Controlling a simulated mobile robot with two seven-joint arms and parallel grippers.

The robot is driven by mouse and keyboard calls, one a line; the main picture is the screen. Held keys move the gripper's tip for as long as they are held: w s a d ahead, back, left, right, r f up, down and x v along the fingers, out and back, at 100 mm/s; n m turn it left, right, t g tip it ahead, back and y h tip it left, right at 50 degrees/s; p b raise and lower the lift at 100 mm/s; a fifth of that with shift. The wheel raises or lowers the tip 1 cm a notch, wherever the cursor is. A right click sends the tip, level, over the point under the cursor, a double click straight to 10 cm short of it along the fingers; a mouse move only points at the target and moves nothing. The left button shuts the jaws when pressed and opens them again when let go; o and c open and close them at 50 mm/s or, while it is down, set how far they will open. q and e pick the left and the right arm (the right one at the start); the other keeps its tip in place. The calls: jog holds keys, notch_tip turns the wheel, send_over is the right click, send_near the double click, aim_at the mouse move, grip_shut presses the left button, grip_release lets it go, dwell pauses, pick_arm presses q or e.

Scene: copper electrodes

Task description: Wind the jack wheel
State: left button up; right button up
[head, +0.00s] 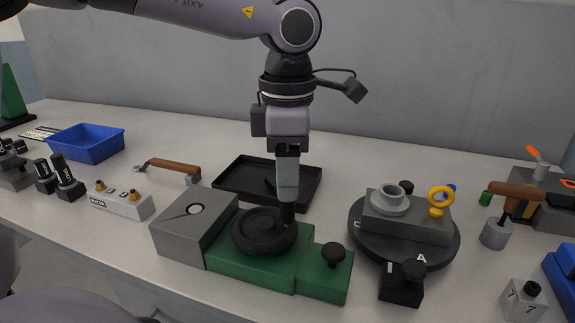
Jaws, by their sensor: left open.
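The jack wheel (258,234) is a black round handwheel with a raised rim, lying flat on a green base (240,266) joined to a grey block (183,235). A black knob (333,254) stands on the base's right end. My left gripper (288,207) points straight down over the wheel's right rim, at the small upright handle there. Its fingers overlap in this view, and they hide most of the handle. I cannot tell whether they touch it. My right gripper is not in view.
A black tray (305,199) lies right behind the wheel. A black turntable (440,251) with a grey block stands to the right. A wooden-handled tool (172,168), a white terminal box (137,206) and a blue bin (86,147) are at the left. The table's front edge is close to the base.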

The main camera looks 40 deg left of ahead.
aim_at(265, 231)
pick_arm(q)
jog(key=shift+f+b, duration=0.6)
jog(key=shift+f, duration=0.65)
jog(key=shift+f+b, duration=0.35)
grip_shut()
